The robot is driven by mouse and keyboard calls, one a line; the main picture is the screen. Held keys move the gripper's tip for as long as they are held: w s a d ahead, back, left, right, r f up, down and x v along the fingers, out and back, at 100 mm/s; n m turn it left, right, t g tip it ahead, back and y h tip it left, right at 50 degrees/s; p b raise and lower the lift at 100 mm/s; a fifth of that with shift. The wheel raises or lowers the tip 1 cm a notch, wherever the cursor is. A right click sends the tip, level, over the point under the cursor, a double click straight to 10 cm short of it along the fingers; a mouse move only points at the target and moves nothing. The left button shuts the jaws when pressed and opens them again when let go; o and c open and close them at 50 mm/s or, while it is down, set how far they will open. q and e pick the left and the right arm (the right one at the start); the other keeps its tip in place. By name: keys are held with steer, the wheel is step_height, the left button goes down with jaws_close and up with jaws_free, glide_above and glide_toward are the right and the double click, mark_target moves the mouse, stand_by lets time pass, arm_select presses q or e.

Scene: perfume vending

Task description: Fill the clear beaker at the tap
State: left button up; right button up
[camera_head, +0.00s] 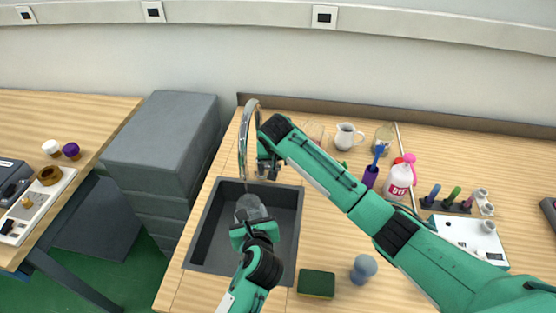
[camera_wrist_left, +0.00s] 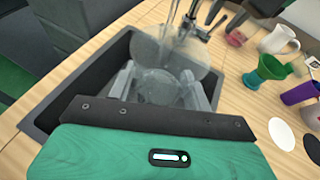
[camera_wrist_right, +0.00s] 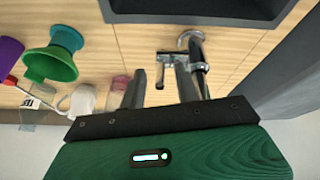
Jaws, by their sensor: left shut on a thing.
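The clear beaker (camera_head: 249,206) is in the dark sink, under the tap (camera_head: 243,140). My left gripper (camera_head: 250,222) is shut on it; in the left wrist view the beaker (camera_wrist_left: 160,88) sits between the fingers, its wide rim below the spout. It looks roughly upright.
The sink (camera_head: 209,240) walls surround the beaker. A green sponge (camera_head: 316,284) and a blue round object (camera_head: 363,268) lie right of it. A white jug (camera_head: 346,136), glass jar (camera_head: 383,138) and white bottle (camera_head: 399,180) stand at the back. My right arm crosses above the counter.

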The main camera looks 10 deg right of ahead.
jaws_close()
steer(key=shift+w+d+r+g+y, duration=0.2)
steer(key=shift+w+r+g, duration=0.1)
steer(key=shift+w+g, duration=0.3)
steer(key=shift+w+d+r+g+y, duration=0.15)
steer(key=shift+w+r+g+y, duration=0.1)
steer(key=shift+w+g, duration=0.3)
steer(key=shift+s, duration=0.1)
jaws_free()
step_height(320, 180, up, 12)
steer(key=s, duration=0.2)
steer(key=shift+a, duration=0.15)
steer(key=shift+f, duration=0.1)
